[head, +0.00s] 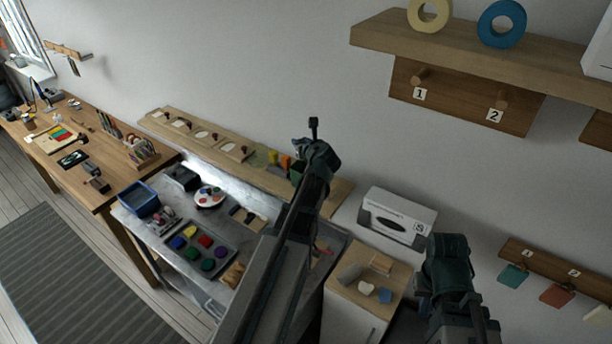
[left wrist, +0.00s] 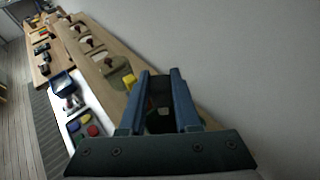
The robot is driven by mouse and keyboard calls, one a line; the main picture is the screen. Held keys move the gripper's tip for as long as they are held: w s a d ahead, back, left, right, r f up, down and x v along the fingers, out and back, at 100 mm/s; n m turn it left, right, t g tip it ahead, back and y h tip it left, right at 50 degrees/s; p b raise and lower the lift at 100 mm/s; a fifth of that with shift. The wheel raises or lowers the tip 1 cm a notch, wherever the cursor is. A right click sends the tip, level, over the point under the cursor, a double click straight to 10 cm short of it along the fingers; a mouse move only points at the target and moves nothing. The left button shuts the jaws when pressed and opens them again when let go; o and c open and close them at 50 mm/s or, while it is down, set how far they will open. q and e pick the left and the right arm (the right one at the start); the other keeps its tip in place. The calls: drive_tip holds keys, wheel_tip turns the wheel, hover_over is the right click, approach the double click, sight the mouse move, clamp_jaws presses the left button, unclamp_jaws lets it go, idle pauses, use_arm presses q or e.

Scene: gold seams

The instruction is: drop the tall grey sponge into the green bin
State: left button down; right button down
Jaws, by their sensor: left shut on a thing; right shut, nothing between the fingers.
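My left gripper (head: 305,147) is raised in front of the wall, above the long wooden ledge. In the left wrist view its blue fingers (left wrist: 160,75) are shut on a dark grey thing (left wrist: 160,93), which appears to be the tall grey sponge. The sponge is mostly hidden by the fingers, and its tilt cannot be told. My right gripper (head: 448,255) is low at the right, shut and empty, with its fingertips mostly hidden.
A grey worktop (head: 178,240) holds a blue bin (head: 138,199), a dark bin (head: 182,178) and a tray of coloured pieces (head: 200,248). Yellow and orange blocks stand on the ledge (head: 325,194). A white box (head: 397,217) stands behind a small wooden-topped cabinet (head: 347,285).

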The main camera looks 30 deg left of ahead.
use_arm(q)
wheel_tip(320, 180, down, 6)
drive_tip(key=b, duration=0.5)
drive_tip(key=shift+w, duration=0.15)
drive_tip(key=shift+r, duration=0.15)
drive_tip(key=c, duration=0.5)
unclamp_jaws()
drive_tip(key=shift+c, duration=0.2)
drive_tip(key=p+v, duration=0.5)
drive_tip(key=v, duration=0.9)
drive_tip(key=shift+a, duration=0.1)
